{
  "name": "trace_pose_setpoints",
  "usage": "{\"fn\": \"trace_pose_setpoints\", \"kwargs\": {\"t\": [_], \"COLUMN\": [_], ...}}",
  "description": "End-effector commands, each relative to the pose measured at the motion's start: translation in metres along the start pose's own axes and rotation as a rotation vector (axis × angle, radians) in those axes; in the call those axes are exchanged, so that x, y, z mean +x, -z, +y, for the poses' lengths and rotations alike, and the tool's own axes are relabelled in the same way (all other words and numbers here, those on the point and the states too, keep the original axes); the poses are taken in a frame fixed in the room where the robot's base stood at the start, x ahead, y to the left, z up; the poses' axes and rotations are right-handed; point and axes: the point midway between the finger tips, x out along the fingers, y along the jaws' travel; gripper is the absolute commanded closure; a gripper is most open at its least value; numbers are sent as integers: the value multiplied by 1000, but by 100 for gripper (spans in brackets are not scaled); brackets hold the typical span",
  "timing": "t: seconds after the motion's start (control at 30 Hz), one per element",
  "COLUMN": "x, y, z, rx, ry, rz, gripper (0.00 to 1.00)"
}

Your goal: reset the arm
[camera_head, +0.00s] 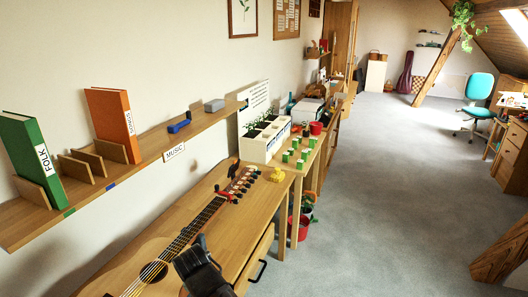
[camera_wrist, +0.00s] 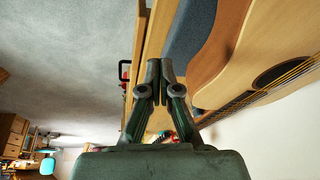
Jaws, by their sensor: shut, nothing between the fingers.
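My gripper (camera_head: 197,250) shows as a dark shape at the bottom of the head view, over the lower part of the guitar bench. In the wrist view my gripper (camera_wrist: 160,68) has its two fingertips together, with nothing between them. The guitar (camera_head: 172,250) lies on the wooden bench (camera_head: 245,232), its neck running away toward the far end. In the wrist view the guitar body (camera_wrist: 235,55) is at the right of the fingers. I cannot tell whether the gripper touches anything.
A wall shelf (camera_head: 150,158) holds a green book (camera_head: 30,155), an orange book (camera_head: 115,122) and a blue item (camera_head: 180,124). The grey carpet (camera_head: 385,180) at the right is clear.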

Motion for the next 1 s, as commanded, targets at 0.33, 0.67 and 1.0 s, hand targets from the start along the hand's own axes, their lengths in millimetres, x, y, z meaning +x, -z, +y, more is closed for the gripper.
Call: {"fn": "trace_pose_setpoints", "kwargs": {"t": [0.33,0.67,1.0], "x": [96,156,184], "y": [27,6,-26], "z": [157,292,372], "rx": [-46,-74,-84], "ry": [-87,-95,-70], "rz": [-125,-245,-314], "gripper": [100,100,100]}}
